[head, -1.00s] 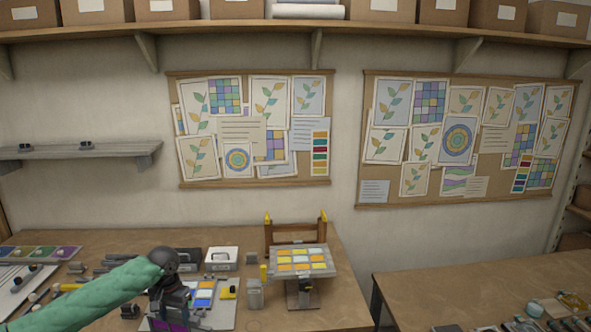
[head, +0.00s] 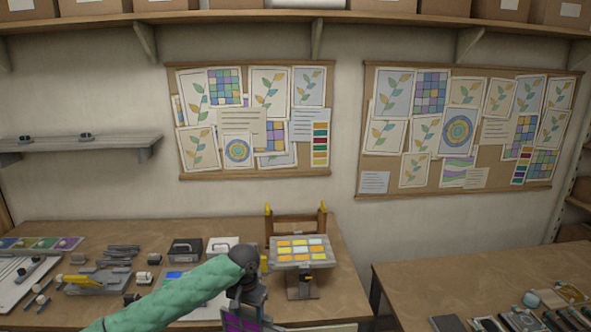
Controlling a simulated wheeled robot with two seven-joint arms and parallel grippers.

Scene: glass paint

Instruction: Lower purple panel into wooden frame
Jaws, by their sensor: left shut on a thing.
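My left gripper (head: 243,308) hangs at the bottom centre of the head view, at the end of my green-sleeved arm. It is shut on the purple panel (head: 236,323), which shows only partly below it and is cut off by the picture's lower edge. A wooden frame (head: 296,229) with yellow-tipped uprights stands at the back of the table, right of and beyond the gripper. The gripper and panel are apart from it. My right gripper is not in view.
A stand with a tilted board of yellow, orange and pale tiles (head: 301,251) is just right of the gripper. A dark box (head: 186,250), a yellow-handled tool (head: 85,279) and small parts lie to the left. A second table (head: 470,275) stands at right.

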